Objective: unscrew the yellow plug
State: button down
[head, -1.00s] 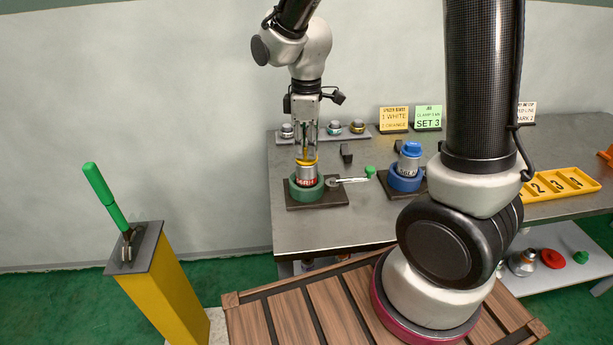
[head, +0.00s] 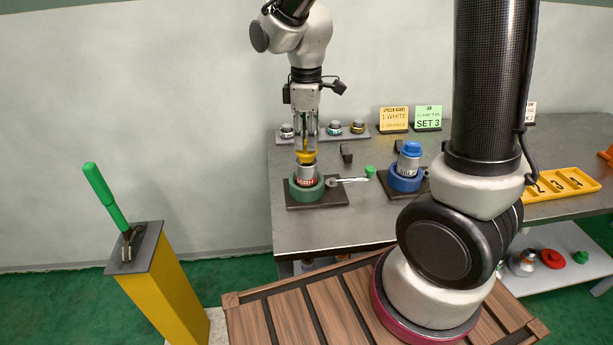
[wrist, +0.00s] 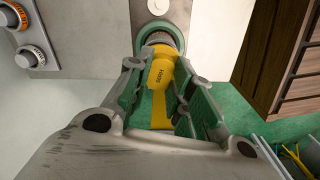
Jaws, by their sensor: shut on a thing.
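The yellow plug (head: 306,158) is at the top of a grey pipe (head: 306,173) with a red label. The pipe stands upright in a green round vise (head: 294,191) on the left of the table. My gripper (head: 306,146) points straight down and is shut on the plug's upper part. In the wrist view the yellow plug (wrist: 161,72) shows between the two green-padded fingers (wrist: 160,95), over the green vise ring (wrist: 143,32). I cannot tell whether its thread is still engaged in the pipe.
A blue vise (head: 405,182) holds a pipe with a blue plug (head: 412,148). A rack of fittings (head: 333,131) stands behind. A numbered yellow tray (head: 562,182) is at the right. The table's front middle is clear.

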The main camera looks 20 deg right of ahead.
jog(key=shift+r, duration=1.4)
